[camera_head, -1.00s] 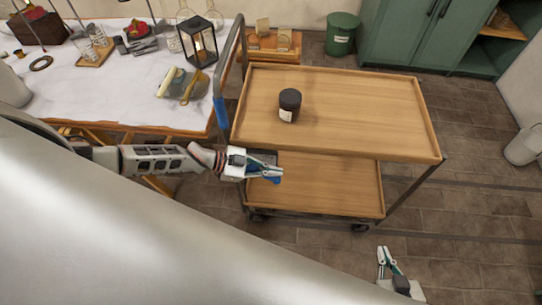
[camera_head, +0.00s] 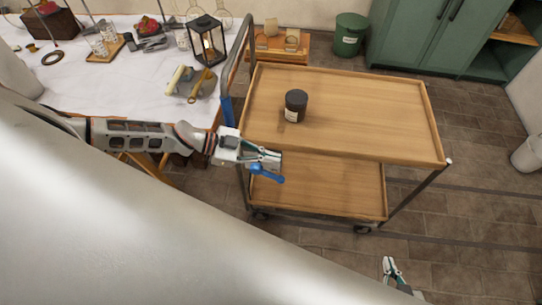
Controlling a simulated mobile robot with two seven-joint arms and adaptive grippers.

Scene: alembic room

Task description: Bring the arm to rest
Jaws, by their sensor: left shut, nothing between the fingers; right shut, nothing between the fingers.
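My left arm (camera_head: 140,137) comes in from the left across the space in front of the table and the cart. My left gripper (camera_head: 276,163) is shut and empty, in front of the cart's near left corner. A blue part shows just below its fingers. My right gripper (camera_head: 387,264) is at the bottom right, over the floor, shut and empty; most of its arm is out of view. A black jar (camera_head: 295,105) with a pale label stands upright on the cart's top shelf, apart from both grippers.
The two-shelf wooden cart (camera_head: 370,118) has a metal handle (camera_head: 232,70) on its left. The white-covered table (camera_head: 100,85) at left holds a lantern (camera_head: 207,42), brushes and glassware. A green bin (camera_head: 349,38) and green cabinet (camera_head: 420,35) stand behind.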

